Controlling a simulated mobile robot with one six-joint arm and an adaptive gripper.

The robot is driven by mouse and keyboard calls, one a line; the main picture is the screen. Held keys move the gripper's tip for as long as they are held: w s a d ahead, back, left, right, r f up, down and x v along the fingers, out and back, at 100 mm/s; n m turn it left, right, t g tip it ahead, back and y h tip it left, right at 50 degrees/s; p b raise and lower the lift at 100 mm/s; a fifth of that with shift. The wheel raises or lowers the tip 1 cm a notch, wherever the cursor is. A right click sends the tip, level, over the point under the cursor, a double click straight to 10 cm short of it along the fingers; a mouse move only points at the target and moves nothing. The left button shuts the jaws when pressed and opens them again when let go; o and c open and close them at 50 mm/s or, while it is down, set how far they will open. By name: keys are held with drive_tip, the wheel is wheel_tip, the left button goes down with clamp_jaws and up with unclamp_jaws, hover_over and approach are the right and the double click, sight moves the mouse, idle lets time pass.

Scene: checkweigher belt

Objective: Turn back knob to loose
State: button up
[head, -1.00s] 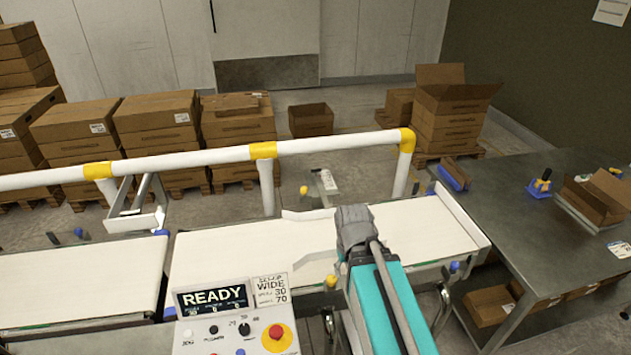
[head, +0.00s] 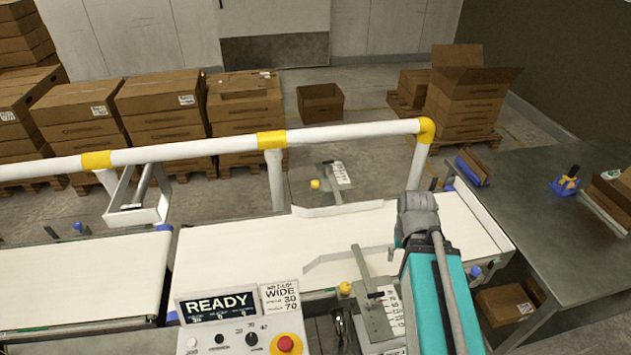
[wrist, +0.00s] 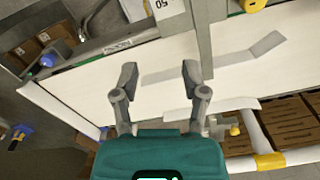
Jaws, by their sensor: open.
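The back knob is a small yellow knob (head: 315,184) on a grey bracket with a white scale plate (head: 341,175), at the far side of the belt below the white rail. It also shows in the wrist view (wrist: 235,130), right of and below my fingertips. My gripper (wrist: 160,73) is open and empty above the white belt, apart from the knob. In the head view the arm's grey end hides its fingers. A second yellow knob (head: 345,287) sits on the near-side bracket (head: 375,310). The back knob's turn setting is too small to read.
Pale guide strips (head: 345,209) lie along the belt (head: 230,250). A control panel (head: 240,330) reading READY stands in front. A steel table (head: 540,225) is at right.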

drive_tip(key=o, duration=0.3)
drive_tip(key=shift+w+a, duration=0.1)
drive_tip(key=shift+w, duration=0.1)
drive_tip(key=shift+o, duration=0.2)
drive_tip(key=r+m+p, duration=0.2)
drive_tip(key=m, duration=0.4)
hover_over(315, 182)
drive_tip(key=shift+s+f, duration=0.1)
drive_tip(key=shift+f, duration=0.15)
drive_tip(key=shift+f+b, duration=0.2)
drive_tip(key=shift+b, duration=0.25)
wheel_tip(315, 182, down, 13)
drive_tip(key=b, duration=1.3)
drive_tip(key=shift+f, duration=0.2)
